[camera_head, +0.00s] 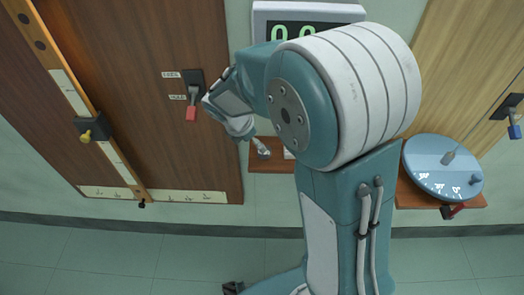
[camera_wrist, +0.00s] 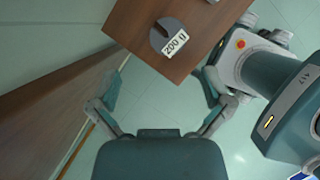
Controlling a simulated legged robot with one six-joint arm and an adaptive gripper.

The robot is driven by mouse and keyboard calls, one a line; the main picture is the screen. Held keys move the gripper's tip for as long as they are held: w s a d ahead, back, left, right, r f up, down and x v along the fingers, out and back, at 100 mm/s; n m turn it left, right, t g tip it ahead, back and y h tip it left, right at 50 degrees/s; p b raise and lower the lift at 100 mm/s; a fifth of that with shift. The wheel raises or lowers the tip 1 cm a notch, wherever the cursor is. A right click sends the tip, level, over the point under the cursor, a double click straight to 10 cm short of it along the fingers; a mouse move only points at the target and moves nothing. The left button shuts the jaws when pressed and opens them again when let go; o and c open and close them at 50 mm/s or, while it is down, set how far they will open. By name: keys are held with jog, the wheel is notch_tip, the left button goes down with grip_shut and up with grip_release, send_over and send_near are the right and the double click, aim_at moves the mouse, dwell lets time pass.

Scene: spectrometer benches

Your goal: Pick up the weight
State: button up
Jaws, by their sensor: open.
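The weight (camera_wrist: 160,32), a dark grey slotted disc with a white label reading 200, lies on a brown wooden shelf (camera_wrist: 128,22) in the wrist view. My gripper (camera_wrist: 160,88) is open and empty, its two teal fingers spread wide below the shelf's near edge in the picture. The weight is beyond the fingertips, apart from them. In the head view the shelf (camera_head: 262,186) shows partly behind my arm, and I cannot make out the weight there.
A digital display (camera_head: 300,28) is above the shelf. A brown wooden panel (camera_head: 185,90) with a red-handled switch (camera_head: 191,112) stands left. A round blue dial (camera_head: 425,170) sits on another shelf at right. Green tiled floor is open below.

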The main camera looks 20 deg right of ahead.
aim_at(267, 155)
jog(key=d+f, duration=0.1)
jog(key=f, duration=0.1)
jog(key=d+f, duration=0.2)
jog(key=shift+f, duration=0.1)
jog(key=shift+w+f, duration=0.1)
jog(key=shift+f, duration=0.25)
jog(key=shift+a, duration=0.1)
grip_shut()
